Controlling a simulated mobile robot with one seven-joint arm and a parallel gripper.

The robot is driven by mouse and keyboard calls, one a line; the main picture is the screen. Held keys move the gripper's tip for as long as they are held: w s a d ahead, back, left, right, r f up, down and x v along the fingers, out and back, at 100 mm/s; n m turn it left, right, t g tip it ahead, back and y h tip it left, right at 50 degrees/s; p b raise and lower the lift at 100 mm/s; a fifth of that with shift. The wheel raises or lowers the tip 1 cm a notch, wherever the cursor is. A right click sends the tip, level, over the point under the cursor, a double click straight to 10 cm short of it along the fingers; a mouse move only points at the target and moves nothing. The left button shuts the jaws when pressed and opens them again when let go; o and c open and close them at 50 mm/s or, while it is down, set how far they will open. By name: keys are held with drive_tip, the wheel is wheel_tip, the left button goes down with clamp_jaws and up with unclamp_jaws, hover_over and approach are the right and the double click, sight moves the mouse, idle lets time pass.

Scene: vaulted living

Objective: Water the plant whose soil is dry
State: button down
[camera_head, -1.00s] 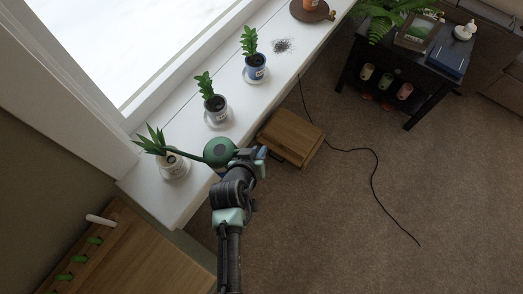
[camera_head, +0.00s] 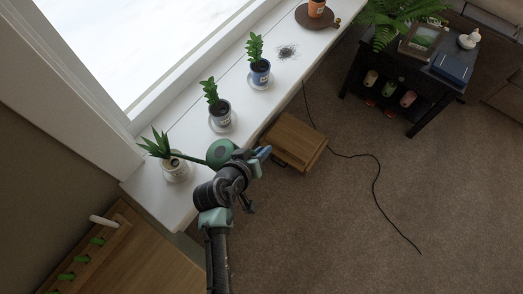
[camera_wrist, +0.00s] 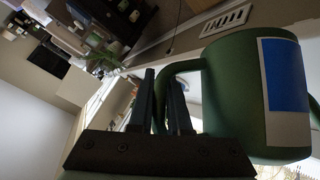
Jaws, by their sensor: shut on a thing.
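My gripper (camera_head: 248,158) is shut on the handle of a green watering can (camera_head: 220,152); in the wrist view the fingers (camera_wrist: 162,100) close on the can's handle, and its green body with a blue patch (camera_wrist: 285,75) is at the right. The can's long spout points left, its tip over or beside the pot of the nearest plant (camera_head: 159,146), a spiky one in a pale pot (camera_head: 178,172). A leafy plant in a grey-white pot (camera_head: 219,115) with dark soil and one in a blue pot (camera_head: 260,75) stand farther along. I cannot see water or tell which soil is dry.
A wooden stool (camera_head: 294,142) and black cord (camera_head: 376,190) are on the carpet. A dark side table (camera_head: 420,80) stands far right.

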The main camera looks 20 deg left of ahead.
drive_tip(key=shift+a+r+n+t+h+p, duration=0.9)
drive_tip(key=shift+a+r+h+p, duration=0.65)
drive_tip(key=shift+r, duration=3.35)
drive_tip(key=d+f+m+g+y+b, duration=0.1)
drive_tip(key=d+f+m+y, duration=0.1)
drive_tip(key=f, duration=0.4)
drive_tip(key=w+d+f+m+g+y+b, duration=0.1)
drive_tip(key=d+f+m+y+b, duration=0.1)
drive_tip(key=d+f+y, duration=0.2)
drive_tip(key=shift+d+f+g+y, duration=0.25)
drive_tip(key=shift+f+g+y, duration=0.25)
drive_tip(key=shift+f, duration=0.7)
drive_tip(key=s+d+r+m+h, duration=0.2)
drive_tip(key=s+d+r, duration=0.5)
drive_tip(key=shift+s+d+m, duration=0.15)
drive_tip(key=shift+d+m, duration=0.2)
drive_tip(key=shift+m, duration=0.05)
